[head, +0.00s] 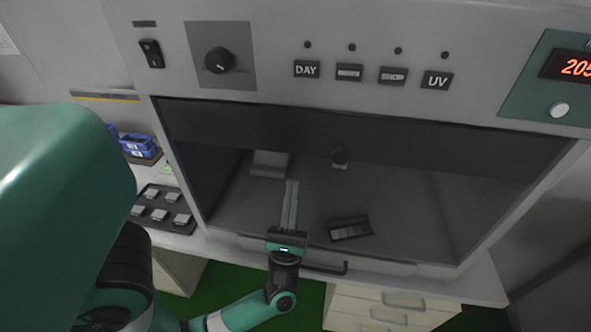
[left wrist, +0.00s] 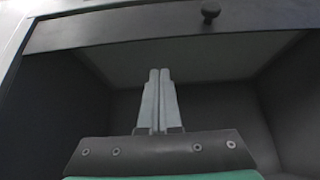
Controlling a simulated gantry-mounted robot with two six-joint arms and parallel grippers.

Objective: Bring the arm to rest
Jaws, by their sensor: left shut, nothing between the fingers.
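My left gripper (head: 291,190) reaches through the open front of a grey test cabinet (head: 420,200), with its two long fingers pointing inward. The fingers are together and hold nothing. In the left wrist view the left gripper (left wrist: 159,80) is also shut, with the dark chamber around it. My left arm (head: 245,312) comes in from the lower left in front of the cabinet. My right gripper does not show.
A dark tray with grey pieces (head: 349,229) lies on the chamber floor, right of the fingers. Drawers (head: 385,308) are below.

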